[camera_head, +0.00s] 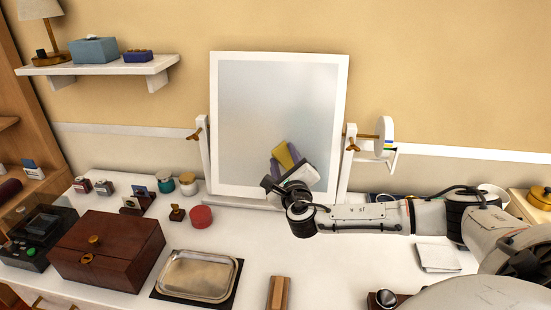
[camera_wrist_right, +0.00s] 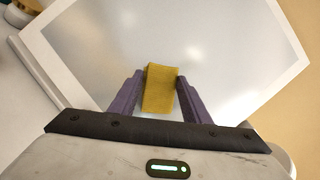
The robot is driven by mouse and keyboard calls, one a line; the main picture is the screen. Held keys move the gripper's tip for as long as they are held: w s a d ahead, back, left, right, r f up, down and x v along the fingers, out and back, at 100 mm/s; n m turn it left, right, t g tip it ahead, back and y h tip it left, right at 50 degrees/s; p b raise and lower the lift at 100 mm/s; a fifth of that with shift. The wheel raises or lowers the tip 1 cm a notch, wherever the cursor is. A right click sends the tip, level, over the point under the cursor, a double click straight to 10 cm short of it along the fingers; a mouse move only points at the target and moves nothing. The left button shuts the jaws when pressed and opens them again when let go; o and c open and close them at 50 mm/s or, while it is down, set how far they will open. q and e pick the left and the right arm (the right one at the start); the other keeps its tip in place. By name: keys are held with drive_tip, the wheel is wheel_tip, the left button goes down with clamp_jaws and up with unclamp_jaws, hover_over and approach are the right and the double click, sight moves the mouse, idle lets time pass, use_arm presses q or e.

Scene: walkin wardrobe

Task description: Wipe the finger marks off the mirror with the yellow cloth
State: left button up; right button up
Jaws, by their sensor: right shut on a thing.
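The mirror (camera_head: 278,105) stands upright in a white tilting frame on the white dressing table. My right gripper (camera_head: 287,161) is in front of the lower part of the glass, its purple fingers shut on the yellow cloth (camera_head: 284,154). In the right wrist view the cloth (camera_wrist_right: 161,88) sits between the fingers, with the mirror glass (camera_wrist_right: 110,50) filling the background. I cannot tell whether the cloth touches the glass. Pale blurry patches show on the glass in the wrist view; I cannot tell whether they are finger marks or reflections. My left gripper is out of view.
Brass knobs (camera_head: 193,135) stick out beside the mirror posts. A brown wooden box (camera_head: 108,250), a silver tray (camera_head: 197,275), a red round box (camera_head: 201,217) and small jars stand on the left of the table. A folded white cloth (camera_head: 437,257) lies at right, under my right arm.

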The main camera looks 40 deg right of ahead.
drive_tip(key=shift+s+d, duration=0.2)
drive_tip(key=shift+d, duration=0.05)
drive_tip(key=shift+w+a, duration=0.1)
drive_tip(key=shift+w+a, duration=1.3)
drive_tip(key=shift+w, duration=0.2)
drive_tip(key=shift+w+a, duration=1.3)
drive_tip(key=shift+w, duration=0.25)
drive_tip(key=shift+w+a, duration=1.3)
drive_tip(key=shift+w, duration=0.2)
drive_tip(key=s+a+r, duration=0.1)
drive_tip(key=s+a, duration=0.2)
drive_tip(key=a, duration=0.1)
drive_tip(key=shift+s+a+r, duration=0.15)
drive_tip(key=shift+s+r, duration=0.25)
drive_tip(key=shift+s+a+r, duration=0.25)
drive_tip(key=shift+s+a, duration=0.2)
drive_tip(key=shift+a, duration=0.1)
drive_tip(key=shift+s+a+r, duration=0.25)
drive_tip(key=shift+s+a, duration=0.2)
drive_tip(key=shift+a, duration=0.1)
